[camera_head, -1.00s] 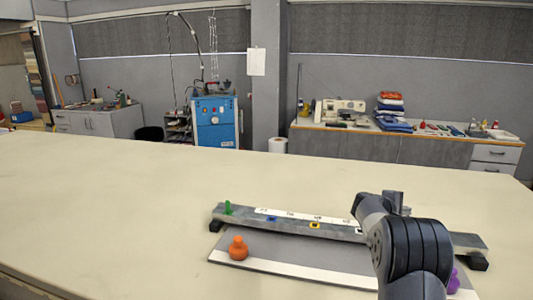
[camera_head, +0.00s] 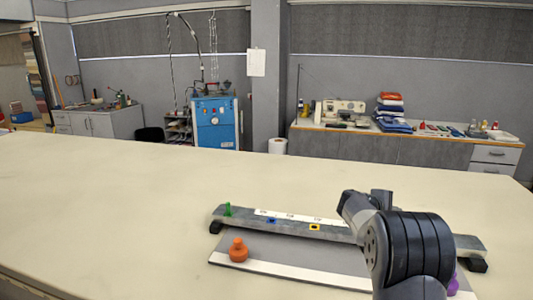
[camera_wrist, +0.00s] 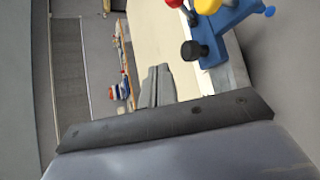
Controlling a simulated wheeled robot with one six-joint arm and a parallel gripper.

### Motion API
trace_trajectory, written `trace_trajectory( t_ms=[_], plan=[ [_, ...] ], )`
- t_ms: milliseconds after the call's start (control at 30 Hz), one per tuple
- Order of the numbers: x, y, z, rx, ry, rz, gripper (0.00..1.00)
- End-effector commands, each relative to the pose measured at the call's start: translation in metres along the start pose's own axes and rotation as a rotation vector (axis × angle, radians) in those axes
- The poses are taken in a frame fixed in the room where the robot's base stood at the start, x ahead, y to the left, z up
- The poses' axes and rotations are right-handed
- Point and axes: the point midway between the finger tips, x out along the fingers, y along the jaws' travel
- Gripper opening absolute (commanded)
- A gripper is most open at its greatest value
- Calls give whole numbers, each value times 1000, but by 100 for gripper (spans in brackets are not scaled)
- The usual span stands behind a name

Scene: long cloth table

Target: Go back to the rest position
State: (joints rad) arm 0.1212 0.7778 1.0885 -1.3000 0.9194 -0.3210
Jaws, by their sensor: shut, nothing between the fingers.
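My gripper shows in the wrist view (camera_wrist: 158,72) as two grey fingers close together, with nothing between them. In the head view my arm rises from the lower right and hides part of the table, and the fingers cannot be made out clearly there. Behind my arm, a long grey bar (camera_head: 349,233) on dark feet lies across the table, with a white label strip and coloured squares. A green peg (camera_head: 227,209) stands at its left end. An orange knob-shaped piece (camera_head: 238,250) sits on the grey board in front. A purple piece (camera_head: 453,283) is mostly hidden by my arm.
The cream table (camera_head: 120,220) is clear to the left and beyond the bar. In the wrist view, a blue stand (camera_wrist: 222,35) with red, yellow and black knobs is at the upper right. A blue machine (camera_head: 215,122) and a side counter stand against the far wall.

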Motion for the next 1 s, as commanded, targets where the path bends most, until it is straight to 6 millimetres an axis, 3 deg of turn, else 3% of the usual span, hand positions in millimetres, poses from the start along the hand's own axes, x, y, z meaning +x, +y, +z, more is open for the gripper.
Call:
trace_trajectory(
  t_ms=[233, 500, 1000],
  plan=[
    [15, 1, 1, 0, -1, -1, 0],
    [63, 0, 0, 3, -2, 3, 0],
    [61, -5, -4, 83, -6, 87, 0]
  ],
)
